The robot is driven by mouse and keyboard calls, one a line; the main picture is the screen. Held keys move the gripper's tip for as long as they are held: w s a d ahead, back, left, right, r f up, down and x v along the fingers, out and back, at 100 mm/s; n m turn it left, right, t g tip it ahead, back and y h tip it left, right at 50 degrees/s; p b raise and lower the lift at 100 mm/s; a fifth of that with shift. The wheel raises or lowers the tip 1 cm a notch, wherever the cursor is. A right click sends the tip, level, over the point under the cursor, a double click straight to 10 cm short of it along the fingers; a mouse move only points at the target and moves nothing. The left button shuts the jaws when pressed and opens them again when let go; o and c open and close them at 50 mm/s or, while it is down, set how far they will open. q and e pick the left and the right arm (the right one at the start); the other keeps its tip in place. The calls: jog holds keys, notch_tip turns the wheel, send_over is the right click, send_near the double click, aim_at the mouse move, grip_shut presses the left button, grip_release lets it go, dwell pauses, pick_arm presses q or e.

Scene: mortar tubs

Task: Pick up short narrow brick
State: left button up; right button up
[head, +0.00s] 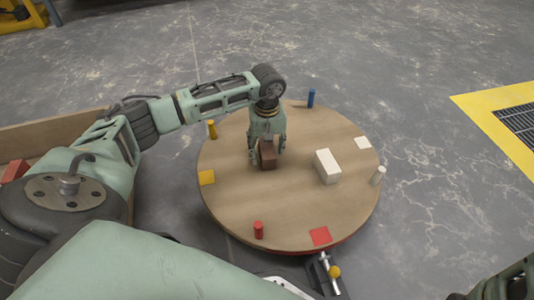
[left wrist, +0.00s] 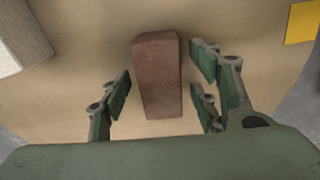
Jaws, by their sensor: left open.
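A short narrow brown brick (head: 267,158) stands on the round wooden turntable (head: 290,225), left of its middle. My left gripper (head: 267,148) points down over it, with its fingers on either side of the brick. In the left wrist view the brick (left wrist: 157,80) lies between the open fingers of my left gripper (left wrist: 163,86). Gaps show between the brick and the fingers on both sides. The fingers hide part of the brick in the head view. My right gripper cannot be made out; only a piece of my right arm shows at the bottom right corner.
A white block (head: 328,168) lies right of the brick on the turntable. Blue (head: 311,98), yellow (head: 212,129), red (head: 258,230) and white (head: 378,176) pegs stand near its rim, with coloured squares. A wooden box with a red brick (head: 14,171) is at the left.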

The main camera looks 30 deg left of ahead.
pick_arm(q)
jog(key=shift+c, duration=0.5)
grip_shut()
